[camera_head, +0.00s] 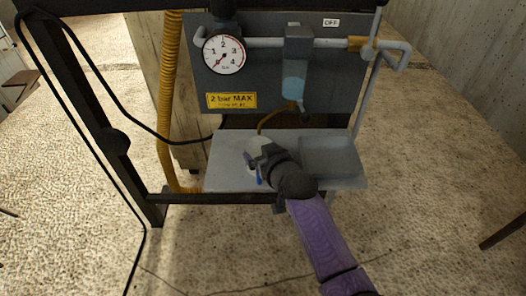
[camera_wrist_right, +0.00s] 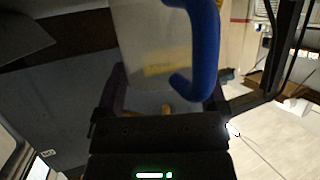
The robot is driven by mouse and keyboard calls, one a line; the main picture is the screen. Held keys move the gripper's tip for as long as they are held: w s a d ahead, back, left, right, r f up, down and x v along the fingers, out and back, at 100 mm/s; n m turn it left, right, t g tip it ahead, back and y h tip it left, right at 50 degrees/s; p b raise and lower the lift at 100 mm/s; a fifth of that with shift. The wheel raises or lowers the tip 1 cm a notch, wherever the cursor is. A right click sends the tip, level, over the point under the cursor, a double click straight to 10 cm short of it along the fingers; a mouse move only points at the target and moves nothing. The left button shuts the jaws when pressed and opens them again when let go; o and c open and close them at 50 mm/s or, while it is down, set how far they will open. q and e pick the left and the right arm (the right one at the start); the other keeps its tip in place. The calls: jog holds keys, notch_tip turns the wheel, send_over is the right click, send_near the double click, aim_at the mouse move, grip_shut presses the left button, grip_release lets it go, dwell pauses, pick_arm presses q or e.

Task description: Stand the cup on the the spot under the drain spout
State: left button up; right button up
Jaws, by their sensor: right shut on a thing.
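The cup (camera_wrist_right: 155,45) is pale and translucent with a blue handle (camera_wrist_right: 205,45), and it fills the upper middle of the right wrist view. In the head view only a pale bit of the cup (camera_head: 257,145) and some blue show beside my right gripper (camera_head: 264,160). My right gripper is shut on the cup, above the left-middle part of the grey shelf (camera_head: 228,165). The drain spout (camera_head: 305,118) appears as a small dark piece below the bluish filter bowl (camera_head: 294,80), to the right of and behind the gripper. No marked spot under it is distinguishable. My left gripper is out of view.
A shallow grey tray (camera_head: 330,155) sits on the shelf's right. Behind stands a dark panel with a pressure gauge (camera_head: 223,54), a pipe (camera_head: 335,43) and a yellow label (camera_head: 231,100). A dark frame post (camera_head: 100,125) and orange hose (camera_head: 167,100) stand left.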

jog(key=shift+f, duration=0.1)
jog(key=o, duration=0.9)
jog(key=shift+s, duration=0.1)
